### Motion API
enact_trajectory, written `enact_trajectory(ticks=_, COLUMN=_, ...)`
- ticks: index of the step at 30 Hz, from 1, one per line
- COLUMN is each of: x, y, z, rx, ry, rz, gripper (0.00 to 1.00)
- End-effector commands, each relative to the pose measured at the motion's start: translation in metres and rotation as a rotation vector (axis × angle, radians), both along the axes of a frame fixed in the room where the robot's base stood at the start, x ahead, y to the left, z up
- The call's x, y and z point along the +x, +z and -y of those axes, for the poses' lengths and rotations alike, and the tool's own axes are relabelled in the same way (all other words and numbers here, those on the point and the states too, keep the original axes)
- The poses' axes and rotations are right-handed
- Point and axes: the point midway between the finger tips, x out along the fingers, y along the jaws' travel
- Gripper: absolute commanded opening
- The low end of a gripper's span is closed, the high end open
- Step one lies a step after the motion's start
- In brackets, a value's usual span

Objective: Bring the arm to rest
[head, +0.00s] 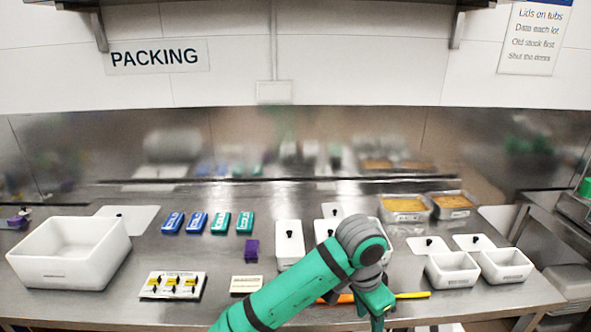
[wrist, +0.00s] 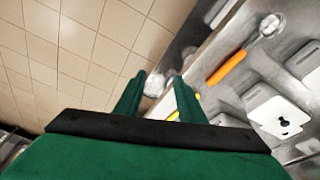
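My green arm reaches up from the bottom of the head view and bends over the front of the steel counter (head: 190,250). My gripper (head: 376,318) points down near the counter's front edge, its fingertips cut off or hidden there. In the wrist view my gripper (wrist: 158,84) shows two green fingers standing apart with nothing held between them. The tiled floor and the counter edge show past them. An orange-handled scoop (wrist: 228,68) lies on the counter to the right of the fingers, apart from them.
A large white bin (head: 70,262) stands at left. Blue and green packs (head: 198,222), a purple block (head: 251,249) and lidded white tubs (head: 289,245) lie mid-counter. Open white tubs (head: 452,270) and filled steel pans (head: 405,208) are at right. A yellow handle (head: 412,295) lies beside my gripper.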

Motion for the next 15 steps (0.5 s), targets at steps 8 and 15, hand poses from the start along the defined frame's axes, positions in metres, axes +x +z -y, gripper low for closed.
enact_trajectory(ticks=8, x=-0.005, y=-0.008, z=0.046, rx=-0.159, ry=-0.004, rz=0.015, gripper=0.36)
enact_trajectory(ticks=15, x=-0.007, y=-0.013, z=0.09, rx=-0.38, ry=0.039, rz=0.036, gripper=0.36)
